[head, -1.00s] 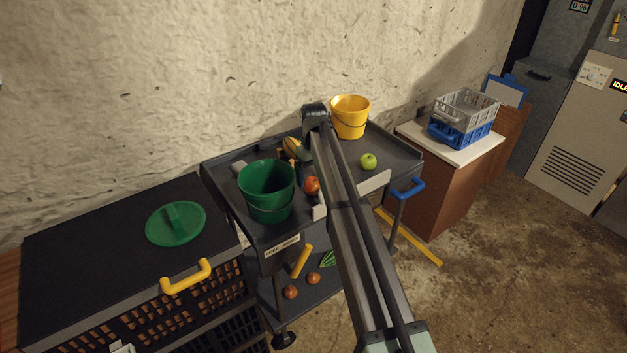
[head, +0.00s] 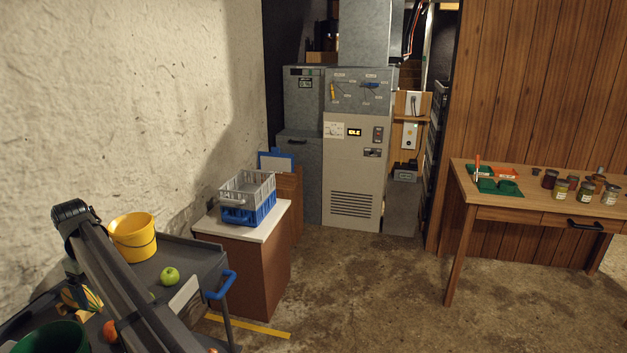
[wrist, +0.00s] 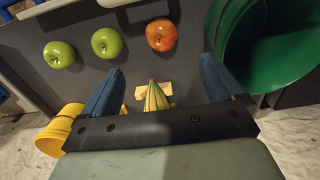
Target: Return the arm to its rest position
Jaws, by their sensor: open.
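My gripper (wrist: 160,72) is open in the wrist view, its two blue fingers spread and nothing held between them. It hangs above the grey cart top (wrist: 128,72). A striped yellow-green gourd (wrist: 156,97) shows beyond the palm, between the fingers and apart from them. In the head view my arm reaches over the cart at the lower left, and I cannot make out the gripper there.
The wrist view shows a red apple (wrist: 161,35), two green apples (wrist: 107,42) (wrist: 59,54), a green bucket (wrist: 283,55) close right, and a yellow bucket (wrist: 58,132) left. The head view shows a cabinet with crates (head: 247,203), a jar table (head: 540,198) and clear floor.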

